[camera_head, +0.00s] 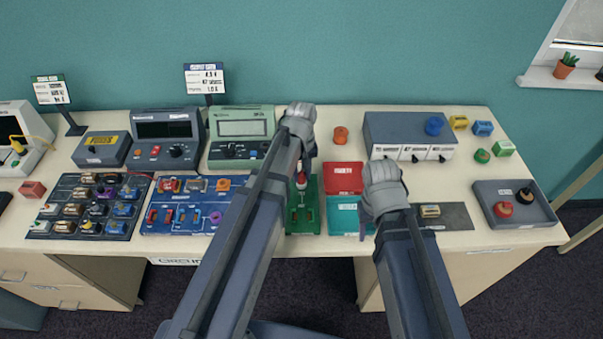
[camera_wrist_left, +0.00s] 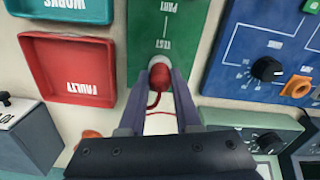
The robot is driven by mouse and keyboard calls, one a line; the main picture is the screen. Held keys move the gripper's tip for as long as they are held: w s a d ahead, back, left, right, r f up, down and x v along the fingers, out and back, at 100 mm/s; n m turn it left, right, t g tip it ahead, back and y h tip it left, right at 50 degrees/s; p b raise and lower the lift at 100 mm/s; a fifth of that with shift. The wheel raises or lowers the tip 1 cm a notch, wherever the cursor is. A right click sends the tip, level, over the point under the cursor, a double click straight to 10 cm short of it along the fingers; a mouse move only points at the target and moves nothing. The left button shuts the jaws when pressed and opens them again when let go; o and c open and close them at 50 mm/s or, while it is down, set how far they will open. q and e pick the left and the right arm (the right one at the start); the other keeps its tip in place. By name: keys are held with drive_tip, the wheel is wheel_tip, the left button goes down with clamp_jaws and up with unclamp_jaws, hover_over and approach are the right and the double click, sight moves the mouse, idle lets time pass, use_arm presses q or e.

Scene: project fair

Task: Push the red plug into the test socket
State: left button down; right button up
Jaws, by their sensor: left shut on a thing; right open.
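The red plug (camera_wrist_left: 158,77) is held between the fingertips of my left gripper (camera_wrist_left: 160,88), with a red cable trailing from it. In the head view the plug (camera_head: 301,181) shows as a small red spot over the green test board (camera_head: 308,216). The plug is at the word TEST on the board (camera_wrist_left: 165,30). A pale rim shows at its edge; the plug hides the test socket, so I cannot tell how deep it sits. My right gripper (camera_head: 384,205) is open over the teal tray (camera_head: 343,217); its fingertips are largely hidden.
The red FAULTY tray (camera_head: 343,178) and teal tray lie right of the green board. A blue circuit board (camera_head: 183,217) lies to its left. A green meter (camera_head: 241,136) stands behind. A grey tray (camera_head: 514,216) with round parts is at the far right.

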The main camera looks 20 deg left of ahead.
use_arm(q)
drive_tip(key=shift+f, duration=0.15)
use_arm(e)
drive_tip(key=shift+f, duration=0.1)
use_arm(q)
drive_tip(key=shift+c, duration=0.2)
unclamp_jaws()
idle(0.4)
drive_tip(key=shift+r+p, duration=4)
drive_tip(key=shift+r, duration=0.1)
use_arm(e)
wheel_tip(320, 180, up, 8)
use_arm(q)
drive_tip(key=s+d+f+m+y+b, duration=0.1)
drive_tip(key=s+d+f+m+b, duration=0.2)
drive_tip(key=s+d+m, duration=0.6)
drive_tip(key=s+d, duration=0.1)
drive_tip(key=s, duration=0.4)
drive_tip(key=shift+s+d+f+m, duration=0.2)
drive_tip(key=shift+d+m, duration=0.05)
drive_tip(key=shift+m, duration=0.05)
use_arm(e)
wheel_tip(320, 180, down, 3)
drive_tip(key=shift+f, duration=0.2)
